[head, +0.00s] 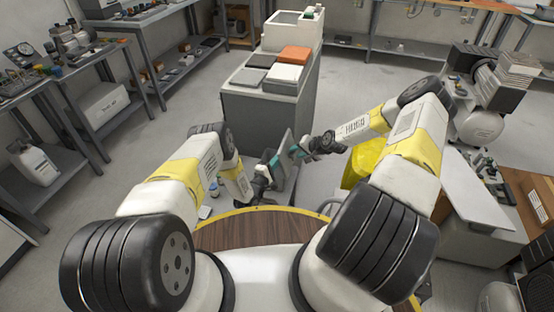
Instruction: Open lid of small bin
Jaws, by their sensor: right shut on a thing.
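A grey flat panel, which looks like the small bin's lid (285,168), stands steeply tilted between my two grippers, in front of the grey cabinet. The bin's body below it is mostly hidden by my arms and base, so I cannot make out its opening. My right gripper (298,151) is at the panel's upper right edge and appears shut on it. My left gripper (271,163) is at the panel's left side, small and partly hidden; its jaw state is unclear.
A grey cabinet (262,105) stands just beyond the grippers, with an orange box (294,54) and other flat boxes on top. A yellow object (361,163) sits under my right arm. Workbenches line the left and back. Floor (185,125) is clear left of the cabinet.

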